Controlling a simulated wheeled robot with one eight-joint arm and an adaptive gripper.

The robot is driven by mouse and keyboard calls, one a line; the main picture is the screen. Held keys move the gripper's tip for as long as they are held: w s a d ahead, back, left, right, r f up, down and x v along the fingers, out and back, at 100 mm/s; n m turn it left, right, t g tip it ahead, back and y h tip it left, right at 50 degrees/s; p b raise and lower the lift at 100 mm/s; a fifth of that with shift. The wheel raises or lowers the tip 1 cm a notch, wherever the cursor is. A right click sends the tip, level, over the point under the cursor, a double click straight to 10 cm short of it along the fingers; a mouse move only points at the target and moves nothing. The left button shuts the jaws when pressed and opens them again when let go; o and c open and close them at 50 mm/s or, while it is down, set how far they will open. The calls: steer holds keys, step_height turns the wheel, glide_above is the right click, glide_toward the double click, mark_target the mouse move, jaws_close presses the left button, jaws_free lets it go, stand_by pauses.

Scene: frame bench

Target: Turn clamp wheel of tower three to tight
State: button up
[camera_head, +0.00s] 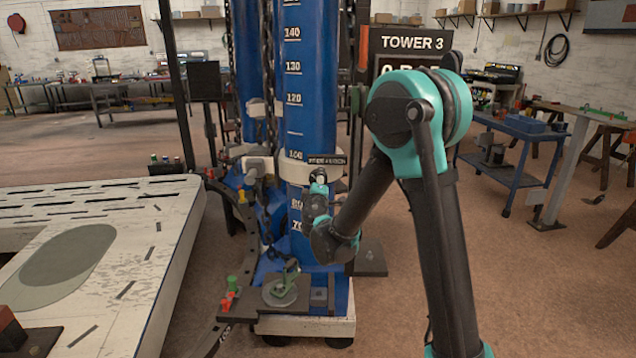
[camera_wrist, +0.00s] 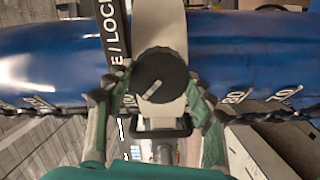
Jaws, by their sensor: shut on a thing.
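The blue column of tower three (camera_head: 308,60) stands upright in the middle of the head view, with a white printed scale. A pale collar (camera_head: 294,170) wraps it near the 100 mark. In the wrist view the clamp wheel (camera_wrist: 161,74) is a round black knob with a pale mark at its lower left, in front of the pale collar band (camera_wrist: 160,22). My gripper (camera_wrist: 153,92) is shut on the wheel, one finger on each side. In the head view my gripper (camera_head: 319,182) is at the collar's front and hides the wheel. A black label plate (camera_wrist: 113,30) reads "/LOCK" in part.
A TOWER 3 sign (camera_head: 412,43) stands behind my arm. A slotted pale bench (camera_head: 130,265) fills the left. Below my gripper, a dark plate with a green clamp (camera_head: 286,280) sits at the tower's foot. A blue cart (camera_head: 512,145) stands right, with open floor before it.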

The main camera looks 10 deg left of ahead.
steer(key=m, duration=0.9)
steer(key=shift+m, duration=0.3)
stand_by(0.5)
steer(key=o, duration=1.2)
steer(key=shift+c, duration=0.2)
steer(key=s, duration=1.2)
steer(key=shift+d, duration=0.45)
